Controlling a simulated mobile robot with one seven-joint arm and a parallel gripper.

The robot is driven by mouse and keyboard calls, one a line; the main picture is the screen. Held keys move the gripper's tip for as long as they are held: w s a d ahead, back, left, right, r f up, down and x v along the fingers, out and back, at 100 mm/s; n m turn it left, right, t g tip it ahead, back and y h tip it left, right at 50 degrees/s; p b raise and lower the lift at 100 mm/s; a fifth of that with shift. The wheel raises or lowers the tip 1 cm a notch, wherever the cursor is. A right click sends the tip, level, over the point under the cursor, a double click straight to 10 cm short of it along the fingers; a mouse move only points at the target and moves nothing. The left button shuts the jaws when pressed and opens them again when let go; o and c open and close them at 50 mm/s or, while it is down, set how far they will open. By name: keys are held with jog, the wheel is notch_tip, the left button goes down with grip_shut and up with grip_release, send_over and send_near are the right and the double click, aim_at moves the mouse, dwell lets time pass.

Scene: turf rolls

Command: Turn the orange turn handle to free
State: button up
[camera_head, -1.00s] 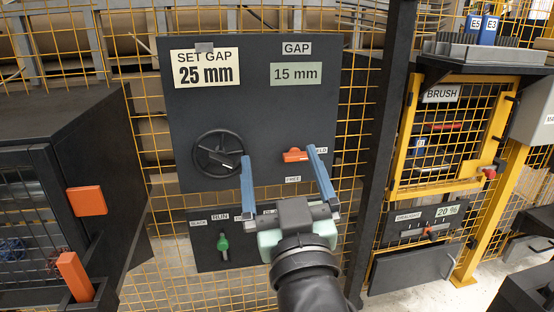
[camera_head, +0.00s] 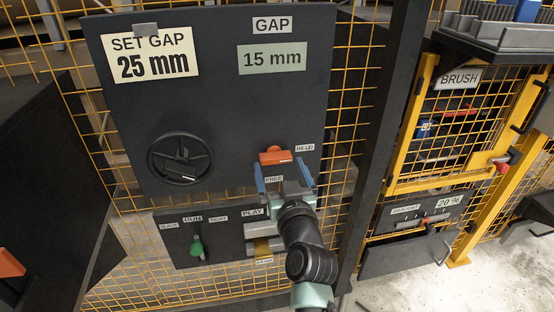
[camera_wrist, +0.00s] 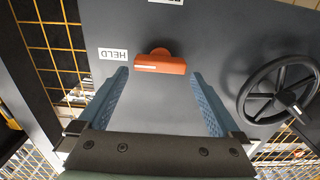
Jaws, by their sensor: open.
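The orange turn handle (camera_head: 276,156) sits on the dark panel (camera_head: 225,95), below the GAP display and above the FREE label (camera_head: 274,179). The HELD label (camera_head: 305,148) is at its right. The handle's bar lies roughly level, toward HELD. My gripper (camera_head: 284,172) is open, its blue fingers pointing at the panel just below the handle. In the wrist view the handle (camera_wrist: 160,62) shows ahead, between the lines of the two spread fingers (camera_wrist: 160,95). The fingers look apart from it; exact depth is hard to tell.
A black handwheel (camera_head: 181,158) is left of the handle. Below are a green lever (camera_head: 196,248) and a PLAY label (camera_head: 252,212). The panel carries a SET GAP 25 mm sign (camera_head: 150,55) and a 15 mm display (camera_head: 271,58). A dark post (camera_head: 385,130) stands right.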

aim_at(277, 160)
jog(key=shift+w+a, duration=0.2)
jog(key=shift+w, duration=0.65)
jog(key=shift+w+a, duration=0.15)
jog(key=shift+w, duration=0.7)
jog(key=c, duration=1.1)
jog(key=shift+o, duration=0.2)
